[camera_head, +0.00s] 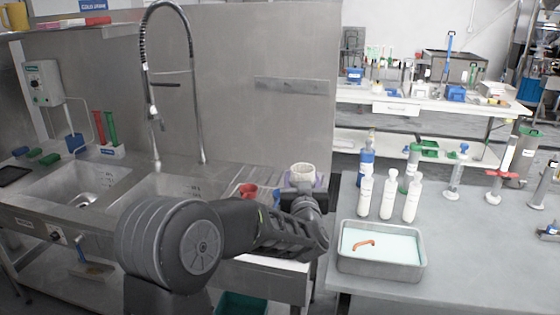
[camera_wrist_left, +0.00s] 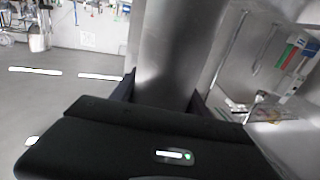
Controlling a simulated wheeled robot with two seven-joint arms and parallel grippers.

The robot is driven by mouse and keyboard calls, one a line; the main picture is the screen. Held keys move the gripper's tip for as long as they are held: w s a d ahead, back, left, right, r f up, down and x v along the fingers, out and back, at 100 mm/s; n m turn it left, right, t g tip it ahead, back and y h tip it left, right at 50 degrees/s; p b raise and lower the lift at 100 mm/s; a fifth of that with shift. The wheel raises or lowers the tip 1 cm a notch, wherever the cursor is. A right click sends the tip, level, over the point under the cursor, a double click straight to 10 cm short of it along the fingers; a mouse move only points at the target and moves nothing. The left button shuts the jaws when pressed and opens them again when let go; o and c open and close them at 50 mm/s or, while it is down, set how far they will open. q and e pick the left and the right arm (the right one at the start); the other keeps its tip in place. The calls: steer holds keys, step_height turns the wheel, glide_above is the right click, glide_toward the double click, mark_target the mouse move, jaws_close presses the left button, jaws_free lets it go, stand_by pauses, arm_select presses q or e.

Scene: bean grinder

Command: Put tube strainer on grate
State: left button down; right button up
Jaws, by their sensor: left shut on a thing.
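My left gripper (camera_head: 304,187) is in the middle of the head view, at the end of my dark arm, between the sink counter and the grey table. In the left wrist view, its fingers (camera_wrist_left: 163,97) are shut on a smooth grey metal cylinder, which I take for the tube strainer (camera_wrist_left: 180,45). A pale round rim, probably the top of the tube strainer (camera_head: 303,170), shows above the gripper in the head view. Its lower part is hidden by the gripper. I cannot make out a grate in either view. My right gripper is not in view.
A steel sink unit (camera_head: 130,183) with a tall spring faucet (camera_head: 145,75) stands left. A red cup (camera_head: 248,190) sits near my arm. On the grey table (camera_head: 480,260) are white bottles (camera_head: 388,197) and a metal tray (camera_head: 380,268) holding an orange handle. The table's front right is clear.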

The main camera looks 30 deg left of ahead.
arm_select(q)
steer(key=s+d+f+m+t+h+b, duration=0.1)
steer(key=s+d+f+m+h+b, duration=0.1)
steer(key=d+f, duration=0.4)
steer(key=s+d+f+m+t+h+b, duration=0.1)
steer(key=d+f+h, duration=0.3)
steer(key=f, duration=0.5)
steer(key=s+d+f+m+t+h+b, duration=0.1)
steer(key=s+d+f+m+h+b, duration=0.1)
steer(key=d+f, duration=0.6)
steer(key=shift+s+d+f+m+h+b, duration=0.3)
steer(key=shift+s+d+m+h+b, duration=0.1)
steer(key=shift+d+m+h+b, duration=0.35)
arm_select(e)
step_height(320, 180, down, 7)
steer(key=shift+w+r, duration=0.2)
arm_select(q)
steer(key=shift+a, duration=0.15)
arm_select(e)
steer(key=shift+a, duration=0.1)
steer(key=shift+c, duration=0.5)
